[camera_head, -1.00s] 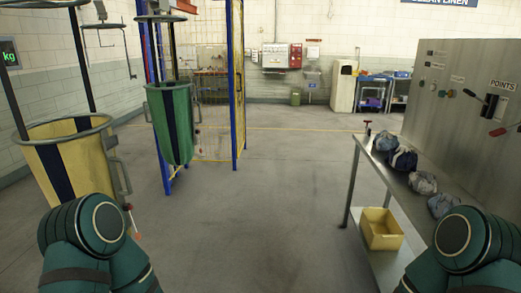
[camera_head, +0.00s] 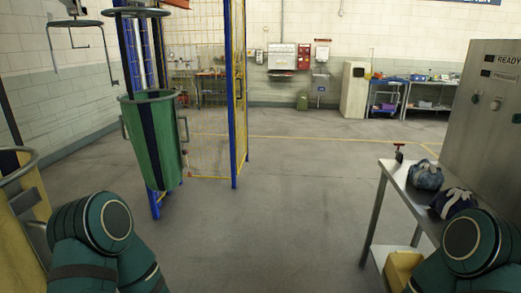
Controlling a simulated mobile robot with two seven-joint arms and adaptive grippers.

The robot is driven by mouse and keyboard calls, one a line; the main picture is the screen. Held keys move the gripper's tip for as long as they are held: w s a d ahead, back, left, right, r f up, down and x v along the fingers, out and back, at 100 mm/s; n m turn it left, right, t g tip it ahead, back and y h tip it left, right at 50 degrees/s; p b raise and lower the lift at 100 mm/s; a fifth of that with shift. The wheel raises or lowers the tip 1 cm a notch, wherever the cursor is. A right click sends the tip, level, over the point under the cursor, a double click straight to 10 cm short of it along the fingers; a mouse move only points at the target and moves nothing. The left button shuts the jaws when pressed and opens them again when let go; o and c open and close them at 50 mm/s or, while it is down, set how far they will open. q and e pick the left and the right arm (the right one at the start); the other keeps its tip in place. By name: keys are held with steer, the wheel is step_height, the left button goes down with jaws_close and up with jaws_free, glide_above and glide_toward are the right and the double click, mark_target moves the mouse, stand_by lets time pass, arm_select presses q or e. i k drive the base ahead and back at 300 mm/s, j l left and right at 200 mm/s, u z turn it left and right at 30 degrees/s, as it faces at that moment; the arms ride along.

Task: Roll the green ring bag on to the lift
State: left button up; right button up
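The green ring bag (camera_head: 154,140) hangs at the left, ahead of me, a green cylinder with a dark vertical stripe, a rim ring and handles at its sides. It hangs upright, clear of the floor, close to the blue posts of a yellow mesh cage. Which structure is the lift, I cannot tell for sure; the blue-posted frame with yellow mesh (camera_head: 200,100) stands just behind the bag. My two arms show at the bottom left and bottom right. Neither gripper is in view, and neither arm reaches the bag.
A yellow ring bag (camera_head: 32,215) is close at the left edge. A metal bench (camera_head: 400,200) with cloth bundles (camera_head: 425,176) stands at the right, beside a control cabinet (camera_head: 490,130). A yellow bin (camera_head: 402,268) sits below the bench. The middle floor (camera_head: 290,190) is clear.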

mark_target(151, 118)
steer(key=i, duration=1.45)
steer(key=i+u, duration=0.15)
steer(key=i, duration=0.55)
steer(key=i+l+u, duration=0.15)
steer(key=i, duration=0.55)
steer(key=i+l, duration=0.05)
steer(key=l, duration=0.05)
